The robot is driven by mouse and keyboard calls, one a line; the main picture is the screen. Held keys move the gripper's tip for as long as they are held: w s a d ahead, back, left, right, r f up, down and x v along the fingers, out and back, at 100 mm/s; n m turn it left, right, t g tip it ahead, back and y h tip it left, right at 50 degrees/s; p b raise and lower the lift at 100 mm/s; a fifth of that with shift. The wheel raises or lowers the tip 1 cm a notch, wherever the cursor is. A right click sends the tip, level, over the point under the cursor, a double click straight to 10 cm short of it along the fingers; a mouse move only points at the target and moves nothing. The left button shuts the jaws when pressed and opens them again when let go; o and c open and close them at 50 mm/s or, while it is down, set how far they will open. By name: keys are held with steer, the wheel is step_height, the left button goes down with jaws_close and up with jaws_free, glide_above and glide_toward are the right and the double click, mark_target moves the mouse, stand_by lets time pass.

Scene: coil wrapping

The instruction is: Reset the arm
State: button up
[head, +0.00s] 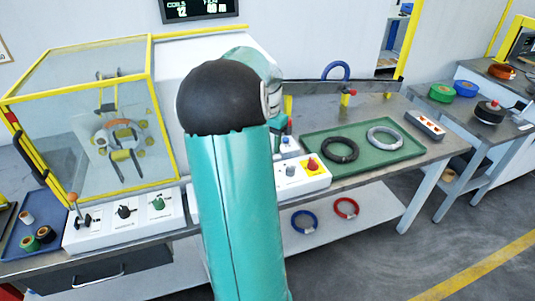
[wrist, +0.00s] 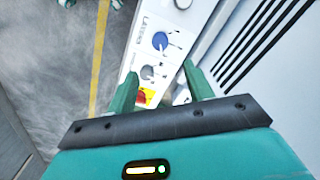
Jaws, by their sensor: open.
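My gripper (wrist: 158,92) shows in the wrist view with its two green fingers apart and nothing between them. Beyond the fingers is a white control panel (wrist: 181,22) with a blue knob (wrist: 160,41), a grey knob (wrist: 148,72) and a red and yellow switch. In the head view my teal arm rises in the middle and hides part of the bench and machine. The gripper itself is mostly hidden behind the arm there.
A glass-walled wrapping machine (head: 90,120) with yellow edges stands at left. A green tray (head: 364,154) holds a black coil (head: 341,150) and a grey coil (head: 384,138). A blue coil (head: 304,221) and a red coil (head: 346,208) lie on the lower shelf. Open floor lies at right.

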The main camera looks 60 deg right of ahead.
steer(key=shift+r, duration=0.5)
steer(key=w+a+r+n+t, duration=0.1)
steer(key=w+a+r+n, duration=0.25)
steer(key=a, duration=0.45)
steer(key=w+a+r+n+t, duration=0.15)
steer(key=w+a, duration=0.25)
steer(key=a, duration=0.4)
steer(key=w+a+r+n, duration=0.3)
steer(key=a, duration=0.5)
steer(key=s+a+n+t, duration=0.1)
steer(key=a+n, duration=0.3)
steer(key=a, duration=0.4)
steer(key=s+a+n+t, duration=0.1)
steer(key=s+a+n, duration=0.2)
steer(key=a, duration=0.6)
steer(key=s+a+n+t, duration=0.1)
steer(key=a+n, duration=0.3)
steer(key=a, duration=0.4)
steer(key=shift+s+a+r+n, duration=0.2)
steer(key=shift+s+r+n, duration=0.15)
steer(key=shift+s, duration=0.55)
steer(key=c, duration=0.3)
steer(key=shift+d, duration=0.1)
steer(key=shift+c, duration=0.2)
steer(key=shift+d, duration=0.1)
